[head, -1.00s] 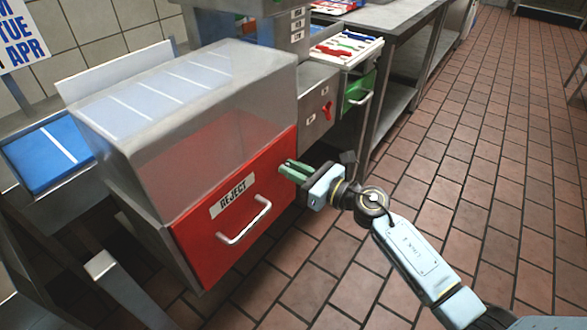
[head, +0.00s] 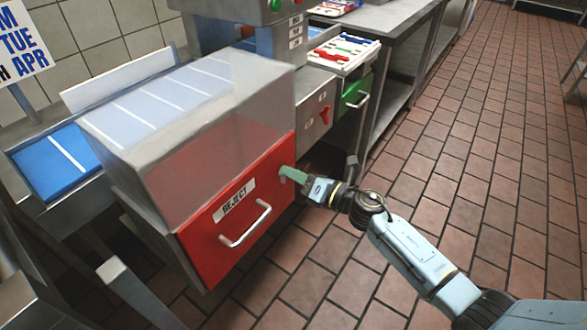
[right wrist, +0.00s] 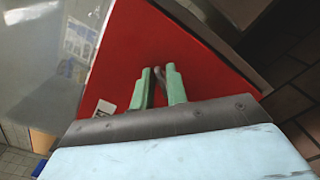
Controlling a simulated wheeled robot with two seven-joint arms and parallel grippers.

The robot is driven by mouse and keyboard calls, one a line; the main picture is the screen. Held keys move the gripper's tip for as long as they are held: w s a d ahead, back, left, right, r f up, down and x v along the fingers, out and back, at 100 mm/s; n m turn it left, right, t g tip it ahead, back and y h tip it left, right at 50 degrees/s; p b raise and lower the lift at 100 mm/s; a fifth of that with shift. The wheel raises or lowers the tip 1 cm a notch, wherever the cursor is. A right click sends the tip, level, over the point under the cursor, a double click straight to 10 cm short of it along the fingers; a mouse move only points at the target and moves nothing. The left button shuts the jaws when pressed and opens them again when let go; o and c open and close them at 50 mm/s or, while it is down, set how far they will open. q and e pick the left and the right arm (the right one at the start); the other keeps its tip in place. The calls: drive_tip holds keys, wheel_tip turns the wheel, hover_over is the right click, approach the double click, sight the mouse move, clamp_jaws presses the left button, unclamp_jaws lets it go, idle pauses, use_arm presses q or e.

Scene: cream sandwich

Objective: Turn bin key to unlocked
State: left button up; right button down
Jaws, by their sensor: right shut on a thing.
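The red REJECT bin front (head: 205,255) is below the clear-covered conveyor housing, with a silver handle (head: 245,224) across it. My right gripper (head: 284,173) meets the upper right part of this red front. In the right wrist view, its green fingers (right wrist: 159,74) are closed around a small grey key (right wrist: 159,73) at the red panel (right wrist: 130,45). The fingers cover most of the key, so I cannot tell which position it points to. In the head view the key is hidden behind the fingers. My left gripper is not in view.
A grey panel with a red switch (head: 325,115) and a green drawer (head: 355,93) stand right of the bin. A steel table (head: 390,22) is behind. The tiled floor (head: 470,170) to the right is clear.

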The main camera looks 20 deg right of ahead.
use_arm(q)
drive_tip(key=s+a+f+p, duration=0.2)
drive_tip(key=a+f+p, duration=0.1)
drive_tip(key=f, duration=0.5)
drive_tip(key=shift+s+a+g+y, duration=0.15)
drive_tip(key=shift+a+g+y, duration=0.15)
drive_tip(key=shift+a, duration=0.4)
use_arm(e)
drive_tip(key=shift+f+m, duration=0.25)
drive_tip(key=shift+m, duration=1.75)
drive_tip(key=shift+f+m, duration=0.2)
drive_tip(key=shift+m, duration=1.8)
drive_tip(key=c, duration=1.6)
unclamp_jaws()
drive_tip(key=shift+d, duration=0.1)
